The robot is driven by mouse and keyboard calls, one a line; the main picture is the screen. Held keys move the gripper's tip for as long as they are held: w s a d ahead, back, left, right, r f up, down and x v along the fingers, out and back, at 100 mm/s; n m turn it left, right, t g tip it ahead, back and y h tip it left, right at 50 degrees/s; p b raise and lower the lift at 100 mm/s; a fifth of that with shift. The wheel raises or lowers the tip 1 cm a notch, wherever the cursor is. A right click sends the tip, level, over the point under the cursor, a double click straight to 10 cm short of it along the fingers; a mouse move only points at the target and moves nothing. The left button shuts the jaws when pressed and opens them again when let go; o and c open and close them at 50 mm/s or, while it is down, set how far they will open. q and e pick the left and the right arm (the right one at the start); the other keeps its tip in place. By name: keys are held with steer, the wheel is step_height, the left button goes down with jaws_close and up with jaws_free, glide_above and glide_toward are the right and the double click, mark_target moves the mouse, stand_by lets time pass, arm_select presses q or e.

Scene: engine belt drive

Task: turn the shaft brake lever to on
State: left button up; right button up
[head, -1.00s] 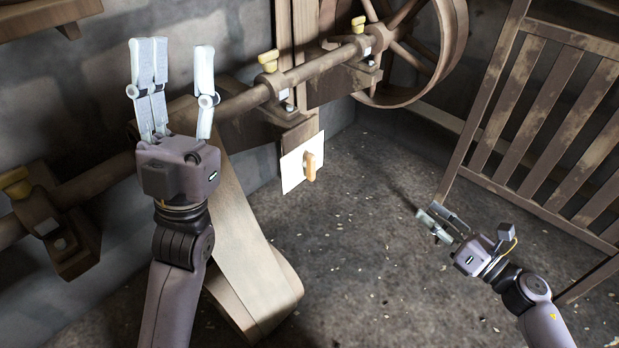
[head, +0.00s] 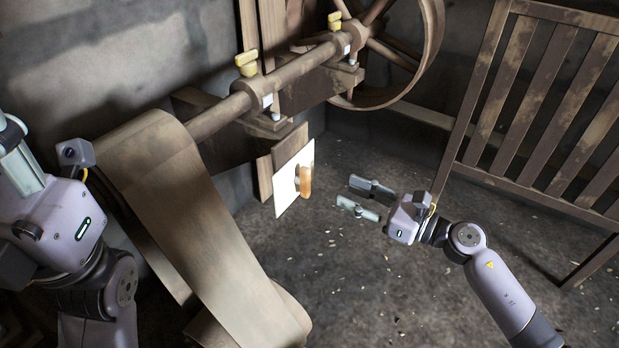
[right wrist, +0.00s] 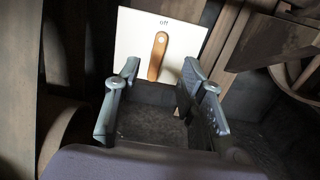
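The brake lever (head: 306,181) is a short orange-brown handle on a white plate (head: 286,188), fixed to a wooden post below the shaft. In the right wrist view the lever (right wrist: 158,56) stands nearly upright, tilted slightly, with its pivot near the top; the plate (right wrist: 134,38) reads "Off" above it. My right gripper (head: 360,197) is open and empty, to the right of the lever and apart from it, pointing toward it. In the right wrist view its fingers (right wrist: 158,95) are spread below the lever. My left gripper (head: 15,150) is at the left edge, partly cut off; its fingertips are hidden.
A wide belt (head: 200,210) runs down from the shaft (head: 290,72) between my arms. A large wheel (head: 432,55) is at the back, and a slatted wooden barrier (head: 535,100) stands at the right. The floor around my right gripper is clear.

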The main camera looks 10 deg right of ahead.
mark_target(309, 176)
steer(key=b+x, duration=0.1)
steer(key=x, duration=0.9)
steer(key=shift+w+a, duration=0.25)
steer(key=shift+w, duration=0.05)
steer(key=shift+c, duration=0.4)
jaws_close()
